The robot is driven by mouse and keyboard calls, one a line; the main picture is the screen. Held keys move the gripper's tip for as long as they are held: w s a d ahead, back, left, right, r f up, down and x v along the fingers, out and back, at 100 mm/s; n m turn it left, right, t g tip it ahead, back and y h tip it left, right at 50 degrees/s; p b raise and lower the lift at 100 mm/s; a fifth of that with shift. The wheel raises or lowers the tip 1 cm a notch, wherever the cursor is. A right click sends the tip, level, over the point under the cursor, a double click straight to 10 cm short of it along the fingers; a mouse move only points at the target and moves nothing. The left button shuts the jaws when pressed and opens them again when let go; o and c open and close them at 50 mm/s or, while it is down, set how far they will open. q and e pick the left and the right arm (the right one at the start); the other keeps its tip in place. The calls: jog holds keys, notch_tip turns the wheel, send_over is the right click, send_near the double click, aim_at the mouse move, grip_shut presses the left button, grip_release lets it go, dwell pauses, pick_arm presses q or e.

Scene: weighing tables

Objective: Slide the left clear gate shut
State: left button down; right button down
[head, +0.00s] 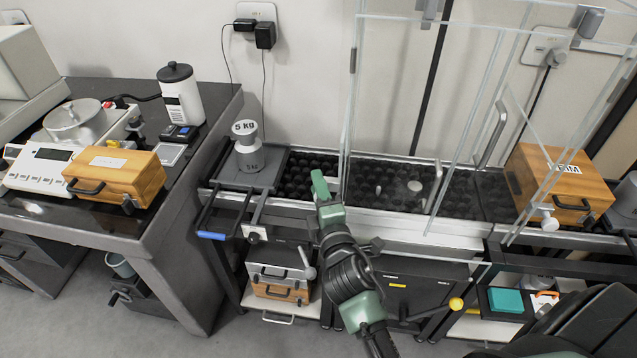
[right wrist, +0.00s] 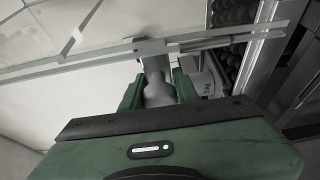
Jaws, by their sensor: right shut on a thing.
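A clear-walled enclosure stands over the dark bumpy bed at the right. The left clear gate (head: 347,125) shows as a thin upright pane at the enclosure's left side, and how far open it is I cannot tell. My right gripper (head: 322,186) is at the lower left edge of this pane. In the right wrist view the gripper (right wrist: 160,90) is shut on a grey knob (right wrist: 158,88) that seems to be fixed by the pane's metal rail (right wrist: 150,48). In the head view the knob is hidden by the gripper. My left gripper is not in view.
A 5 kg weight (head: 247,150) stands on a grey plate left of my right gripper. A tan case (head: 115,173) lies on the left table.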

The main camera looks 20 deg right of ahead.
jog(key=shift+f, duration=0.75)
jog(key=c, duration=1.1)
grip_release()
